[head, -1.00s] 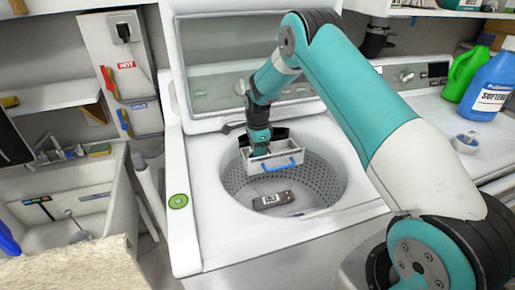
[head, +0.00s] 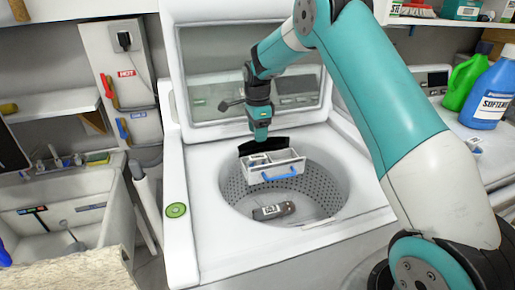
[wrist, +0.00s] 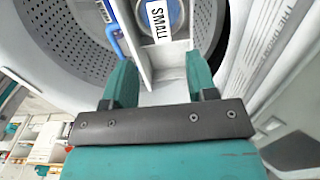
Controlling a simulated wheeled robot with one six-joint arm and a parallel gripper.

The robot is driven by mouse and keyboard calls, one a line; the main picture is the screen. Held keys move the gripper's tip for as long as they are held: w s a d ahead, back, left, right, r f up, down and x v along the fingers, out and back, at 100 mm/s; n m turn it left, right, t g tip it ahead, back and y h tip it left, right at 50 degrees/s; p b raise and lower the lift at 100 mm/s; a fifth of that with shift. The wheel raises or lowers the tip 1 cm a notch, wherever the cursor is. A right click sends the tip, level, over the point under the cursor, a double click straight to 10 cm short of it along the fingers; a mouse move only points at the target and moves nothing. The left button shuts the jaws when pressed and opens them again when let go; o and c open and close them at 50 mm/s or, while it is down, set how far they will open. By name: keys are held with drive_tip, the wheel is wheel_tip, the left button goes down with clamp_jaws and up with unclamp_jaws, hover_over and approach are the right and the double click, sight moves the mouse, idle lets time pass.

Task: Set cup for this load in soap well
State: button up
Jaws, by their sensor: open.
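A white soap drawer (head: 287,176) with a blue handle sits over the back of the open washer drum. It also shows in the wrist view (wrist: 165,88). A round blue-grey cup (wrist: 176,14) labelled SMALL sits in a compartment of it. In the head view only a small label and part of the cup (head: 258,157) show there. My gripper (head: 261,146) is just above the back left of the drawer. In the wrist view my gripper (wrist: 160,82) is open, its fingers either side of the drawer's white wall, with nothing clearly held. Contact cannot be told.
A dark labelled object (head: 274,211) lies in the drum (head: 330,190). The raised washer lid (head: 215,90) stands behind my arm. A blue softener bottle (head: 490,95) and a green bottle (head: 465,75) stand at right. A sink (head: 60,225) is at left.

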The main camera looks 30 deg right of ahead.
drive_tip(key=s+a+r+n+y, duration=0.1)
drive_tip(key=s+a+r+n, duration=1)
drive_tip(key=s+a, duration=0.1)
drive_tip(key=s+a+r+n+y, duration=0.1)
drive_tip(key=s+a+n, duration=0.3)
drive_tip(key=s+n, duration=0.4)
drive_tip(key=s+a+r+n+y, duration=0.1)
drive_tip(key=s+a+n, duration=0.3)
drive_tip(key=s, duration=1.3)
drive_tip(key=n+y, duration=0.1)
drive_tip(key=n, duration=0.3)
drive_tip(key=shift+s+a+r, duration=0.15)
drive_tip(key=shift+s+r, duration=0.1)
drive_tip(key=shift+r, duration=0.05)
